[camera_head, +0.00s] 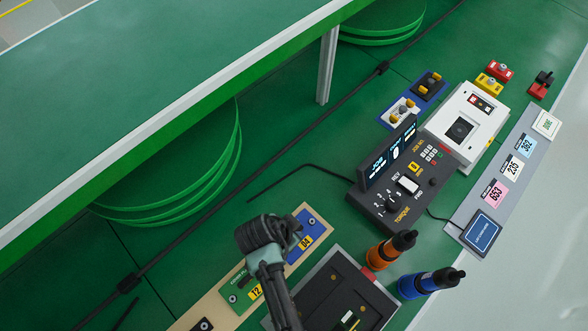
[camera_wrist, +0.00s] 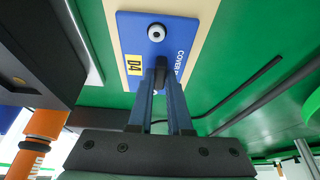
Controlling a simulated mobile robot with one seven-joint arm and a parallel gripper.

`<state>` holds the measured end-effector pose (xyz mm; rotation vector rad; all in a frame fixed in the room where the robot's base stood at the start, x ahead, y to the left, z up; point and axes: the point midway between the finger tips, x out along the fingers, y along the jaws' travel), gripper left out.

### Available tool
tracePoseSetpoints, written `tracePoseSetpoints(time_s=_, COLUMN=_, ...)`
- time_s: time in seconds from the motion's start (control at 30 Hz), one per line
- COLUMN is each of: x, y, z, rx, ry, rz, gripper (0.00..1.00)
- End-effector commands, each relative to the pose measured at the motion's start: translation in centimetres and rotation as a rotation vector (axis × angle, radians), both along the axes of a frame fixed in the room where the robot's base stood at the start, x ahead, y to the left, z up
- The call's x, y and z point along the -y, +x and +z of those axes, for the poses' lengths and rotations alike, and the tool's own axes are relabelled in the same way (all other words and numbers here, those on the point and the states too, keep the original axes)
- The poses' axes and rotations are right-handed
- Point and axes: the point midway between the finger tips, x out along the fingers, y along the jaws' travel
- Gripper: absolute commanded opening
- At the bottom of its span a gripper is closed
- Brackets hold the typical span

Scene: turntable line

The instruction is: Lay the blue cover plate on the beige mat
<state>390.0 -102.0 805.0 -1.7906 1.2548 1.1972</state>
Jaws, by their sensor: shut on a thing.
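The blue cover plate (camera_head: 318,227) has a grey round knob and a yellow number label. It lies flat over the upper end of the beige mat (camera_head: 215,304). The plate also shows in the wrist view (camera_wrist: 184,28), with beige mat (camera_wrist: 112,14) along its sides. My gripper (camera_head: 297,238) reaches the plate from above; in the wrist view its fingers (camera_wrist: 160,72) close together at the plate's near part. They are shut on it, though the gripped part is mostly hidden. Whether the plate touches the mat or hangs just above it, I cannot tell.
A green plate (camera_head: 238,299) sits lower on the mat. The black control box (camera_head: 395,205) is beyond. A dark cable crosses the green surface on the left.

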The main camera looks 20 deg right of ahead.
Motion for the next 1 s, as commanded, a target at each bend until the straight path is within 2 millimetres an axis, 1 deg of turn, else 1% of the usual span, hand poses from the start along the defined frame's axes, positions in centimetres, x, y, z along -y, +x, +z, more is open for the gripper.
tracePoseSetpoints(time_s=0.2, x=0.0, y=0.0, z=-0.4, rx=0.000, ry=0.000, rz=0.000, gripper=0.00)
tracePoseSetpoints(time_s=0.23, x=0.0, y=0.0, z=-0.4, rx=0.000, ry=0.000, rz=0.000, gripper=0.18)
tracePoseSetpoints(time_s=0.3, x=0.0, y=0.0, z=-0.3, rx=0.000, ry=0.000, rz=0.000, gripper=0.31)
tracePoseSetpoints(time_s=0.4, x=0.0, y=0.0, z=-0.3, rx=0.000, ry=0.000, rz=0.000, gripper=0.47)
tracePoseSetpoints(time_s=0.67, x=0.0, y=0.0, z=-0.2, rx=0.000, ry=0.000, rz=0.000, gripper=0.47)
tracePoseSetpoints(time_s=0.8, x=-0.2, y=0.0, z=0.5, rx=0.002, ry=0.001, rz=0.001, gripper=0.47)
tracePoseSetpoints(time_s=0.87, x=-0.4, y=0.0, z=1.2, rx=0.003, ry=0.000, rz=0.001, gripper=0.47)
tracePoseSetpoints(time_s=1.0, x=-1.3, y=-0.4, z=3.5, rx=0.003, ry=0.000, rz=0.001, gripper=0.47)
